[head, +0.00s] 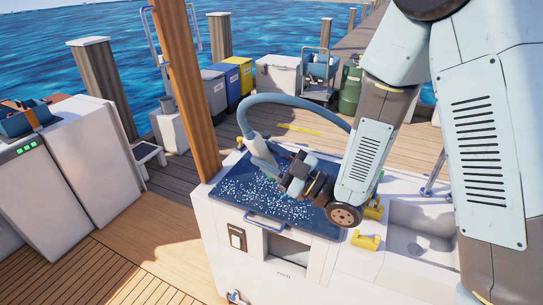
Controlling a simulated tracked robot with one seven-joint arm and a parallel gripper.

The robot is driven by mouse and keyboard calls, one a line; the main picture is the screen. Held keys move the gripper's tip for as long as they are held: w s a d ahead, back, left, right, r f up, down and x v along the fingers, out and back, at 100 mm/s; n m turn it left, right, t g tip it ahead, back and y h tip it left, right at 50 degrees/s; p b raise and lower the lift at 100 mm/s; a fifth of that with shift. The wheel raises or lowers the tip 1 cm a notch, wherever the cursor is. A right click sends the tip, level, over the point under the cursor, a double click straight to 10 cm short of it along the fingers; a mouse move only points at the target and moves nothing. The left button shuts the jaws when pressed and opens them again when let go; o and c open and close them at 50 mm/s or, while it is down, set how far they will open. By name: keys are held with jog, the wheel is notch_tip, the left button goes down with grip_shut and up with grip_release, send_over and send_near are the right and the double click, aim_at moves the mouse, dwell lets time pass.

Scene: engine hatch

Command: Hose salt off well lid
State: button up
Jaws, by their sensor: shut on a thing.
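The well lid (240,203) is a dark blue panel on top of the white cabinet. White salt specks (285,210) are scattered over much of it, densest on the left and toward the front. My gripper (278,172) is above the back right part of the lid and is shut on the hose's grey nozzle (259,150). The blue-grey hose (290,97) arches up from the nozzle and goes down behind my arm. No water shows clearly. My gripper and wrist hide part of the lid's right side, and the exact grip is small to see.
A wooden post (186,85) stands at the lid's back left corner. A sink (418,232) and yellow fittings (366,241) lie right of the lid. A blue handle (265,224) is at its front edge. White cabinets (95,155) stand left. Bins and a cooler (277,76) stand behind.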

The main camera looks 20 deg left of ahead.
jog(key=a, duration=0.9)
jog(key=shift+w+a, duration=0.15)
jog(key=shift+w, duration=0.25)
dwell(0.5)
dwell(0.9)
jog(key=shift+r, duration=2.55)
